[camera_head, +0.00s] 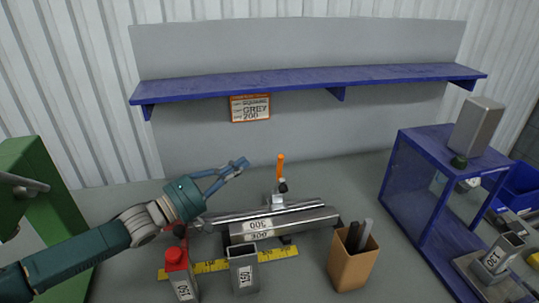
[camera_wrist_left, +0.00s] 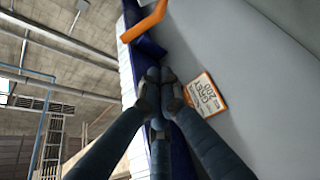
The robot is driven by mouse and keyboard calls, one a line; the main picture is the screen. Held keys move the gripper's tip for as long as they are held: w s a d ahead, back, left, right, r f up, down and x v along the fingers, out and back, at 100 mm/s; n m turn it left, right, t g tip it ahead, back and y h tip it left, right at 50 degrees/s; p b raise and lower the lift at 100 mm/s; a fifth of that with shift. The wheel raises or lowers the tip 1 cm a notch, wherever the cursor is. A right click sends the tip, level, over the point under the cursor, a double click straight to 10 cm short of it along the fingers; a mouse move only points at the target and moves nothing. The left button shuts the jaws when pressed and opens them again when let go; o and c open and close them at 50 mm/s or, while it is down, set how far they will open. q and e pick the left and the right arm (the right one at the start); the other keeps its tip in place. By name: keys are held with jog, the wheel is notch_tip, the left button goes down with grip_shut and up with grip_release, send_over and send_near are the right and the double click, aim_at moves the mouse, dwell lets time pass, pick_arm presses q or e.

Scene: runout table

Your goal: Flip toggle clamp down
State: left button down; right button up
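The toggle clamp (camera_head: 278,199) stands behind the metal bars on the table, with its orange handle (camera_head: 281,166) pointing up. My left gripper (camera_head: 241,164) is to the left of the handle, at about its height in the picture, with a visible gap between them. Its fingers come together at the tips with nothing between them. In the left wrist view the fingertips (camera_wrist_left: 161,76) meet, and an orange bar (camera_wrist_left: 146,22), which looks like the clamp handle, crosses above them. My right gripper is not in view.
Metal bars (camera_head: 285,225) lie in front of the clamp. A red-topped tube (camera_head: 183,285), another tube (camera_head: 243,272), a yellow tape (camera_head: 212,265) and a brown holder (camera_head: 352,264) are nearer. A blue shelf (camera_head: 300,79) hangs behind; a blue frame (camera_head: 430,220) stands right.

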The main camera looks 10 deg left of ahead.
aim_at(279, 175)
pick_arm(q)
jog(key=p+x, duration=0.3)
jog(key=x, duration=0.8)
jog(key=s+p, duration=0.1)
jog(key=s, duration=0.1)
jog(key=s+f, duration=0.1)
jog(key=s, duration=0.1)
jog(key=shift+s+d+f+p, duration=0.1)
jog(key=shift+s+f+p, duration=0.15)
jog(key=shift+p, duration=0.15)
